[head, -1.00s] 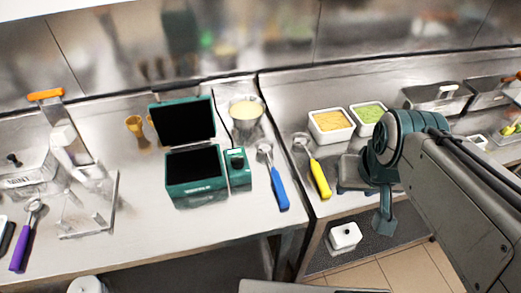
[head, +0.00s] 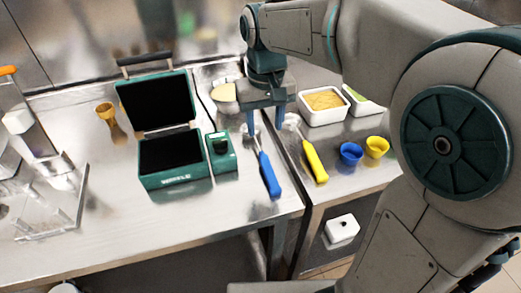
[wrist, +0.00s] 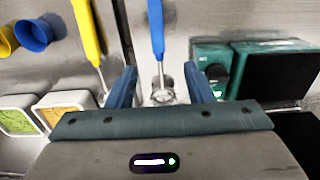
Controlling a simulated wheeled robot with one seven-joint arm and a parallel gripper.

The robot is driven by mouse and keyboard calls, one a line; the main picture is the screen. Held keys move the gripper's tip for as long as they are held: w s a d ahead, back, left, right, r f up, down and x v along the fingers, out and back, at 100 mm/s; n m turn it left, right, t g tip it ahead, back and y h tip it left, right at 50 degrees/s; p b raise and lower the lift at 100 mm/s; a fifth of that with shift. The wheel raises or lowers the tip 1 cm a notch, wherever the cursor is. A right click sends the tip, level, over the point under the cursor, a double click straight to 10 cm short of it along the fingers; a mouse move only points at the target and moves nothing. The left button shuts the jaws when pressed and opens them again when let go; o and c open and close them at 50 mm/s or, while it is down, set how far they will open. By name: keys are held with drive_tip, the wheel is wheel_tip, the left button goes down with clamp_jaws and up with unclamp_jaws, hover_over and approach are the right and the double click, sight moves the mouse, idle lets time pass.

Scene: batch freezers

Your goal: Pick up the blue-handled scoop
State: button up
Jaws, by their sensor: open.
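The blue-handled scoop (head: 268,175) lies on the steel counter, its handle pointing toward the front edge. Its metal head is partly hidden by my gripper in the head view. My gripper (head: 265,127) is open and empty, pointing down over the head end of the scoop. In the wrist view the blue handle (wrist: 156,30) runs up from between the two fingers of my gripper (wrist: 160,72), and the metal bowl shows between them near the palm. The fingers appear above the scoop; I cannot tell the exact height.
A yellow-handled scoop (head: 315,162) lies close on the right, across the counter seam. A green box with open lid (head: 172,157) and a small green device (head: 221,154) stand left. A blue cup (head: 350,153), a yellow cup (head: 377,147) and a white food tub (head: 323,117) are right.

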hover_over(265, 161)
drive_tip(key=f, duration=0.7)
drive_tip(key=shift+s, duration=0.25)
drive_tip(key=shift+w+f, duration=0.2)
drive_tip(key=shift+f, duration=2.45)
clamp_jaws()
